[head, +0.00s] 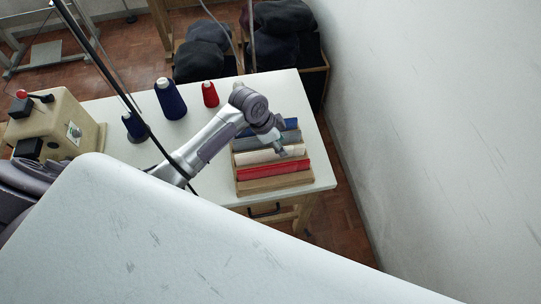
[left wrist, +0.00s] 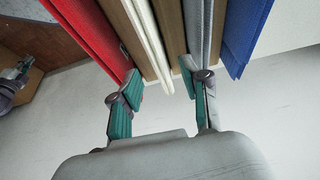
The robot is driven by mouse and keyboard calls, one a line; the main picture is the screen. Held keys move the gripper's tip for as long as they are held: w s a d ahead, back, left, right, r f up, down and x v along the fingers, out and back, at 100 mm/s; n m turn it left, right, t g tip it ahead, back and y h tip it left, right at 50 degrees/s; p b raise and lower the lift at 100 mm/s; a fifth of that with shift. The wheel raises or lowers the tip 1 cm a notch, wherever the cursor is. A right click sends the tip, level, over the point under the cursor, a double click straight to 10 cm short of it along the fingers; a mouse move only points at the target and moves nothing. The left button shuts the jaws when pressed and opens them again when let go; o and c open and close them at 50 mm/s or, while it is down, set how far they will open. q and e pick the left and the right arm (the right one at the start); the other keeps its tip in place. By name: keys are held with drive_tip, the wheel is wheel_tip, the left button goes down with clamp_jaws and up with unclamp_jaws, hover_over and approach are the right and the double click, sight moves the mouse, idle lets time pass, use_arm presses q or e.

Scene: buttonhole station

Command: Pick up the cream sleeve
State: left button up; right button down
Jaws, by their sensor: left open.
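The cream sleeve (head: 257,156) lies in a wooden rack (head: 275,184), between the grey sleeve (head: 259,141) and the red sleeve (head: 272,169). My left gripper (head: 281,147) is over the rack near the right end of the cream sleeve and partly covers it. In the left wrist view, the open, empty left gripper (left wrist: 162,84) has one green fingertip on either side of the cream sleeve's (left wrist: 149,38) line. I cannot tell whether the fingers touch anything. My right gripper is not in view.
The blue sleeve (head: 289,124) lies at the rack's far side. A beige machine (head: 59,121) is at left. A pale wall (head: 430,120) rises at right.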

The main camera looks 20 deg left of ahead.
use_arm(q)
drive_tip(key=shift+p+x, duration=0.45)
drive_tip(key=shift+x, duration=1.95)
clamp_jaws()
